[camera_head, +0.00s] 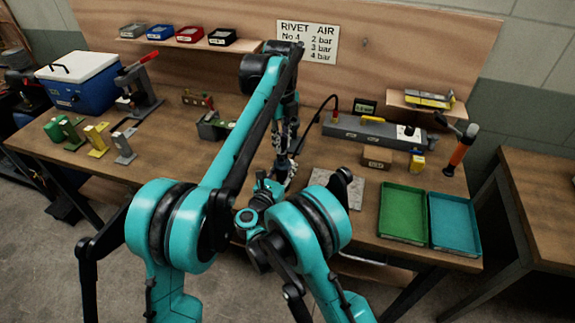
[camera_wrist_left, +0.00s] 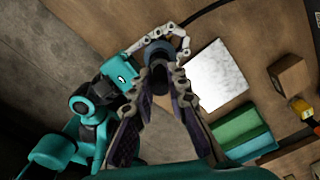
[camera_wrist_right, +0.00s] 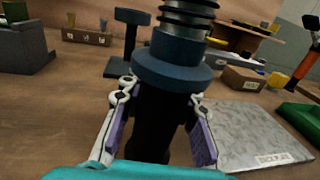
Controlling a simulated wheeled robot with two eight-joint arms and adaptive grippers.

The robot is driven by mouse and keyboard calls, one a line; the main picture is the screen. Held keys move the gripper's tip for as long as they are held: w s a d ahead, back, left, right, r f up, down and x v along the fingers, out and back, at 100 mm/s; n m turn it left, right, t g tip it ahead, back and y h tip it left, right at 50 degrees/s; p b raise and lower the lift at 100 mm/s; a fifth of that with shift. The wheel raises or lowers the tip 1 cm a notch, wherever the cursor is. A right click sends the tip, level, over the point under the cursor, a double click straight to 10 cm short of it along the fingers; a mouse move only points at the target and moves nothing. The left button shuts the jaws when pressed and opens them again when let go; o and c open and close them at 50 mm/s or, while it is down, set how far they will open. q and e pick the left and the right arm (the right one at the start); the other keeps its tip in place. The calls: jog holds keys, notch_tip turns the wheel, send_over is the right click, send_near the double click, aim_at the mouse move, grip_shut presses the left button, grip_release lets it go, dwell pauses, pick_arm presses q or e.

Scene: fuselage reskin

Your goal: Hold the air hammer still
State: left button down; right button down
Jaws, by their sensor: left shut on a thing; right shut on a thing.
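The air hammer (camera_wrist_right: 172,62) shows in the right wrist view as a dark upright body with a blue-grey collar and a coil spring above it. My right gripper (camera_wrist_right: 155,110) is shut around its black lower part, one finger on each side. In the left wrist view the hammer (camera_wrist_left: 160,72) is a dark round shape between the fingertips of my left gripper (camera_wrist_left: 160,85), which is shut on it. In the head view both grippers meet close together near the bench's front edge, left (camera_head: 285,160) above right (camera_head: 268,188); my arms hide most of the hammer there.
A grey plate (camera_head: 338,186) lies right of the grippers. Green (camera_head: 403,213) and teal (camera_head: 454,221) trays are farther right. A grey case (camera_head: 370,133), a small box (camera_head: 377,160) and an orange-handled tool (camera_head: 461,151) stand behind. A blue cooler (camera_head: 90,80) is at left.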

pick_arm(q)
jog(key=shift+r, duration=1.4)
jog(key=shift+r, duration=1.45)
pick_arm(e)
jog(key=c, duration=1.1)
grip_release()
jog(key=shift+o, duration=0.2)
